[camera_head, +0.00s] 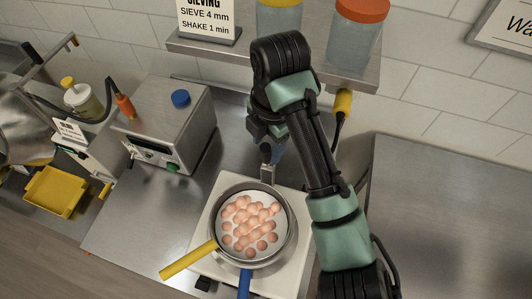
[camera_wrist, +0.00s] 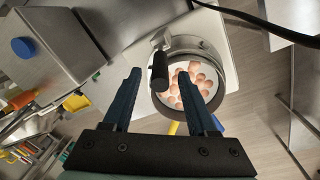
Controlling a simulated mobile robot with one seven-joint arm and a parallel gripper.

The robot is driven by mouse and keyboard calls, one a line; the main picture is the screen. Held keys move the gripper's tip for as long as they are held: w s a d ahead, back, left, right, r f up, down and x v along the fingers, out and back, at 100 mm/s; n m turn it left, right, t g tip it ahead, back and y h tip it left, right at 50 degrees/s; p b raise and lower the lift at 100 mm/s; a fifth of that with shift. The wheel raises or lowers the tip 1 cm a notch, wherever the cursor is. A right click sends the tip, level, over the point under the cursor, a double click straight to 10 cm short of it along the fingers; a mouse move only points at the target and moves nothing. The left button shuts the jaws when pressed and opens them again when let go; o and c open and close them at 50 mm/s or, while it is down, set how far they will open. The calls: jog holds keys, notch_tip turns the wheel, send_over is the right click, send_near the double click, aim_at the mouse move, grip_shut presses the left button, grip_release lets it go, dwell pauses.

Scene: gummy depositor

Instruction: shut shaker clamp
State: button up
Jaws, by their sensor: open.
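A round metal sieve pan (camera_head: 222,199) holding several pinkish balls sits on the white shaker plate (camera_head: 203,228); the pan also shows in the wrist view (camera_wrist: 228,82). The shaker clamp (camera_head: 268,172) stands at the pan's far edge, a small metal bracket. In the wrist view its black handle grip (camera_wrist: 160,72) stands up beside the pan rim. My gripper (camera_head: 270,150) is above the clamp, its dark blue fingers apart. In the wrist view my gripper (camera_wrist: 159,76) has the black grip between its fingertips in the picture, with gaps on both sides; whether they are level with it is unclear.
A grey control box (camera_head: 190,118) with a blue knob (camera_head: 180,98) stands left of the shaker. A shelf (camera_head: 275,60) with jars and a sign is behind. A yellow handle (camera_head: 188,261) and a blue handle (camera_head: 245,283) stick out toward the front. The right counter (camera_head: 450,220) is clear.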

aim_at(267, 158)
notch_tip(267, 158, down, 2)
jog(key=shift+a+f, duration=0.1)
jog(key=shift+w+f+p, duration=0.1)
jog(key=shift+f+p, duration=0.05)
jog(key=shift+p, duration=0.2)
jog(key=shift+w+f, duration=0.1)
jog(key=shift+f, duration=0.65)
grip_shut()
dwell(0.5)
